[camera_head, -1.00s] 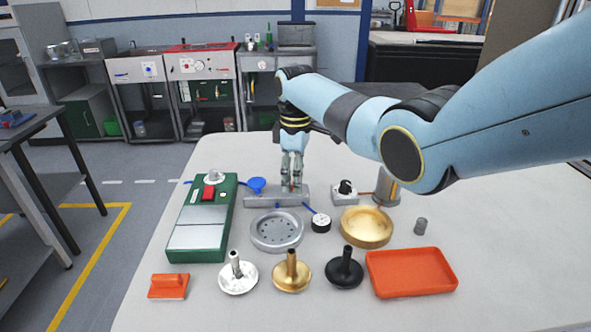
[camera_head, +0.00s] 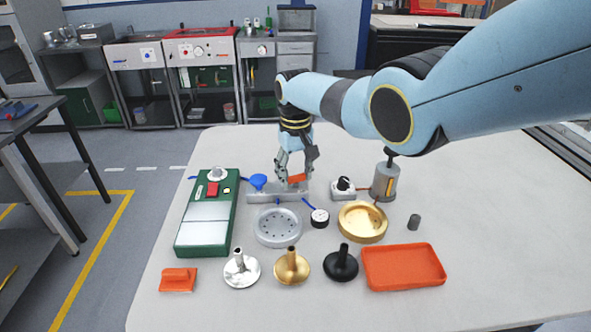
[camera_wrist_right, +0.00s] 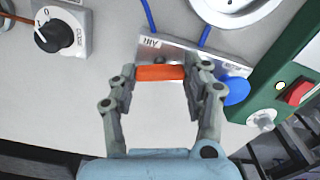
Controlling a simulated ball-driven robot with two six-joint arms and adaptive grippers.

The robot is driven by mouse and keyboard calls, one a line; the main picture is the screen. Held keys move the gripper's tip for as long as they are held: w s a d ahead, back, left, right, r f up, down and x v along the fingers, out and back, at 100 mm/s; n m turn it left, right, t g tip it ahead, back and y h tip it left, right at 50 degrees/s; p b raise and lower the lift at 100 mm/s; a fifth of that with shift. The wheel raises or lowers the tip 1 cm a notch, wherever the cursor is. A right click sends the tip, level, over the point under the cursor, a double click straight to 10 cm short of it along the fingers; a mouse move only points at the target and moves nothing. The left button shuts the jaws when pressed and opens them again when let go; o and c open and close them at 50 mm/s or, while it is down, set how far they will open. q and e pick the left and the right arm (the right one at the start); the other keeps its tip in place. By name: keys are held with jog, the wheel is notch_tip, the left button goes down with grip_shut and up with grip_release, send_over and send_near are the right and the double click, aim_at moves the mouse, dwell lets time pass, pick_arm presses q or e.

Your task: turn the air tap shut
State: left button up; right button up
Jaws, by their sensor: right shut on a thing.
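The air tap is a grey metal block (camera_head: 263,197) on the table, with an orange bar handle (camera_head: 297,178). In the right wrist view the block is marked AIR (camera_wrist_right: 152,43), and the handle (camera_wrist_right: 160,73) lies between my fingers, at a slight angle to the block. My right gripper (camera_head: 297,176) comes down over the tap from behind and is shut on the handle, one finger at each end. It also shows in the wrist view (camera_wrist_right: 160,76). A blue round part (camera_head: 258,181) sits at the block's left end. My left gripper is not in view.
A green box (camera_head: 207,215) stands left of the tap. In front are a grey perforated dish (camera_head: 278,227) and a small gauge (camera_head: 319,217). A switch box (camera_head: 343,188) and a brass dish (camera_head: 362,222) stand to the right.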

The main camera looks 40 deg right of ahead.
aim_at(296, 176)
jog(key=m, duration=0.3)
jog(key=shift+p, duration=0.3)
jog(key=shift+m, duration=0.5)
jog(key=o, duration=1.2)
jog(key=shift+c, duration=0.2)
jog(key=shift+r, duration=0.15)
notch_tip(296, 176, up, 12)
jog(key=shift+f, duration=0.2)
